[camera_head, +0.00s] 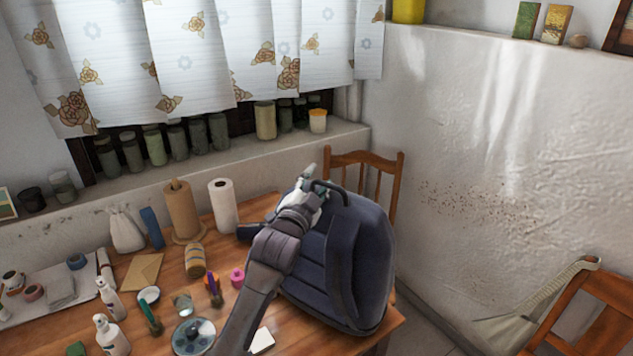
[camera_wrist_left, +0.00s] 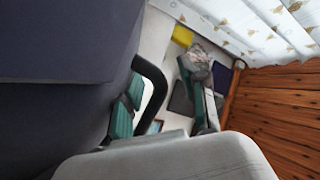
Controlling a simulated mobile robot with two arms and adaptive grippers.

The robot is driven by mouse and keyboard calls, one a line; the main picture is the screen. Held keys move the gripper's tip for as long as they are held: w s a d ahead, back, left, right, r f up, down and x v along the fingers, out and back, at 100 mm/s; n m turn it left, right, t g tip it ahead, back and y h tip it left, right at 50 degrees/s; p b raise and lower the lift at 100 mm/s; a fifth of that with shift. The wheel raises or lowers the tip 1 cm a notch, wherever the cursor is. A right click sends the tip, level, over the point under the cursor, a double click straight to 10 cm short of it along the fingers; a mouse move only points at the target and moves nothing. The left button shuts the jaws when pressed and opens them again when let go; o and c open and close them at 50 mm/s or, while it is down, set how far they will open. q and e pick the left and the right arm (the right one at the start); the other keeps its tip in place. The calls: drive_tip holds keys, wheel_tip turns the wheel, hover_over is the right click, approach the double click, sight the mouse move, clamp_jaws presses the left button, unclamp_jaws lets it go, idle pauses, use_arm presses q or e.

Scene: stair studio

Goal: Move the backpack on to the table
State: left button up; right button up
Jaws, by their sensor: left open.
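The dark blue backpack (camera_head: 362,262) stands upright, leaning slightly, at the right end of the wooden table (camera_head: 225,258). Its base appears to rest on the tabletop near the right edge. My left gripper (camera_head: 314,184) is at the top of the backpack beside its black handle (camera_head: 338,188). In the left wrist view, the backpack (camera_wrist_left: 50,120) fills the left side. The handle loop (camera_wrist_left: 155,82) shows between the open teal-padded fingers, and I cannot tell whether they touch it. My left forearm hides part of the table and backpack. My right gripper is not in view.
A wooden chair (camera_head: 364,170) stands behind the backpack. Another chair (camera_head: 590,310) is at right. Jars line the windowsill (camera_head: 345,137).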

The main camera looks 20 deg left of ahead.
use_arm(q)
drive_tip(key=shift+r, duration=0.1)
drive_tip(key=shift+r+p, duration=0.3)
drive_tip(key=shift+r, duration=0.1)
drive_tip(key=s+f+b, duration=0.1)
drive_tip(key=s+b, duration=0.2)
drive_tip(key=s, duration=0.9)
drive_tip(key=shift+a+f, duration=0.2)
drive_tip(key=shift+f, duration=0.15)
